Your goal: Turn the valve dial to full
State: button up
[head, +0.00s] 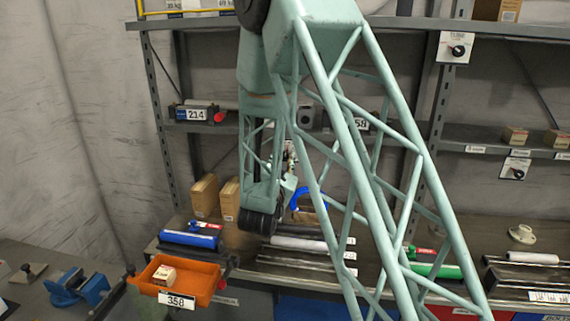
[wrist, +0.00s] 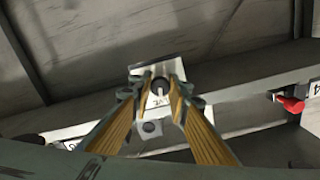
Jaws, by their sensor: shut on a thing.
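The valve dial is a black round knob (wrist: 160,85) on a white plate (wrist: 147,71) with partly hidden lettering, in the wrist view. My gripper (wrist: 161,92) has its two fingertips on either side of the knob and is shut on it. The dial's pointer and the scale around it are too hidden and small to read. In the head view my green lattice arm covers this dial, and only a small part of my gripper (head: 289,158) shows behind the struts.
Two other black dials on white plates, upper (head: 459,50) and lower (head: 518,172), are on the right of the rack. A box labelled 214 (head: 195,114) with a red end sits on the left shelf. An orange bin (head: 190,272) and several rolls and boxes are below.

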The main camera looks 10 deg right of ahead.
jog(key=shift+f+m+b, duration=0.2)
jog(key=shift+m+b, duration=1.7)
jog(key=shift+b, duration=2.3)
jog(key=shift+c, duration=0.2)
jog(key=shift+o, duration=0.2)
jog(key=m+b, duration=0.2)
jog(key=b, duration=0.2)
jog(key=shift+m, duration=0.3)
jog(key=shift+r+m+b, duration=0.1)
jog(key=shift+m+b, duration=0.5)
jog(key=shift+b, duration=0.1)
jog(key=shift+c, duration=0.2)
jog(key=shift+m, duration=1.1)
jog(key=shift+o, duration=0.2)
jog(key=o, duration=0.8)
jog(key=shift+r, duration=0.1)
jog(key=shift+o, duration=0.2)
jog(key=shift+s, duration=0.1)
